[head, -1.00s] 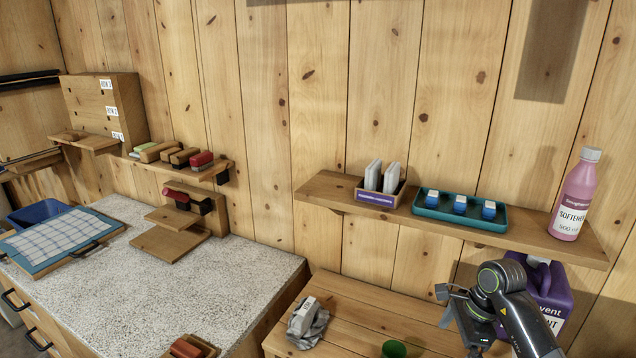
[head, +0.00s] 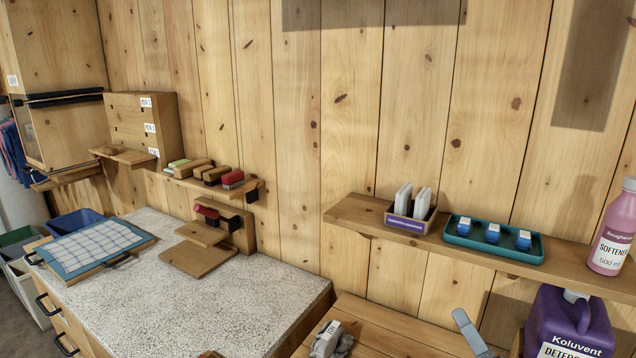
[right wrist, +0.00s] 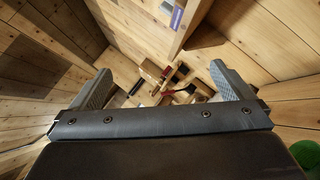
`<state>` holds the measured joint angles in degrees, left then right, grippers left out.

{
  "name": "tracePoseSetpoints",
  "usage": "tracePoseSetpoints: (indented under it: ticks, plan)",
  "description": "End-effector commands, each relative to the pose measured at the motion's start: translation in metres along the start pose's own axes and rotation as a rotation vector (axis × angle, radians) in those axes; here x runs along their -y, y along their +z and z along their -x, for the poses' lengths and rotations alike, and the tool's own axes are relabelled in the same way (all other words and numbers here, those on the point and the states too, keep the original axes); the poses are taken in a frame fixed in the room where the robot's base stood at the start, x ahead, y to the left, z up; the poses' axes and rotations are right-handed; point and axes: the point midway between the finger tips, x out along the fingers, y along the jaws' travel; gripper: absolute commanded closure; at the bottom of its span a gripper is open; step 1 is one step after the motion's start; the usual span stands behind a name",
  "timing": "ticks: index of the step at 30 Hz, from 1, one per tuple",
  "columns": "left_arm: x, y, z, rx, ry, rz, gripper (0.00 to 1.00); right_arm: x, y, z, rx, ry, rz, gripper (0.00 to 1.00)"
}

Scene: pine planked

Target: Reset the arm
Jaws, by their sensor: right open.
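My right gripper (head: 470,333) shows only in part at the bottom edge of the head view, as a grey finger in front of the wooden bench. In the right wrist view the right gripper (right wrist: 162,88) is open, its two grey fingers wide apart with nothing between them. Beyond the fingers, the wooden stand and red-handled items show small and far off. The rest of the right arm is cut off in the head view. My left gripper is in neither view.
A purple detergent jug (head: 569,325) stands right of the right gripper. Above is a wall shelf (head: 365,213) with a teal tray (head: 456,242), a packet box (head: 391,221) and a pink softener bottle (head: 612,237). A speckled counter (head: 265,290) is at left, largely clear in front.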

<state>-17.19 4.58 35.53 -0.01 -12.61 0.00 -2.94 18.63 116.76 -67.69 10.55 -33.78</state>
Motion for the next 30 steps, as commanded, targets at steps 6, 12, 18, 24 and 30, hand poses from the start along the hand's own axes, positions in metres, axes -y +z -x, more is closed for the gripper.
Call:
tracePoseSetpoints:
  ticks: [6,12,18,24,30]
  plan:
    - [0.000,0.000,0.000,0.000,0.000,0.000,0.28,0.032,0.039,0.052,0.351,-0.218,-0.434,0.00]
    - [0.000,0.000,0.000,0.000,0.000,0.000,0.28,0.073,0.042,0.122,0.656,-0.464,-0.820,0.00]
    - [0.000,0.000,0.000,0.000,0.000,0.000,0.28,0.100,0.008,0.204,0.943,-0.760,-1.166,0.00]
    - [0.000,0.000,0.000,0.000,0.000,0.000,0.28,0.097,-0.043,0.278,1.176,-1.068,-1.420,0.00]
    - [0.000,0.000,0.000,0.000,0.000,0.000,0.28,0.073,-0.086,0.330,1.331,-1.335,-1.560,0.00]
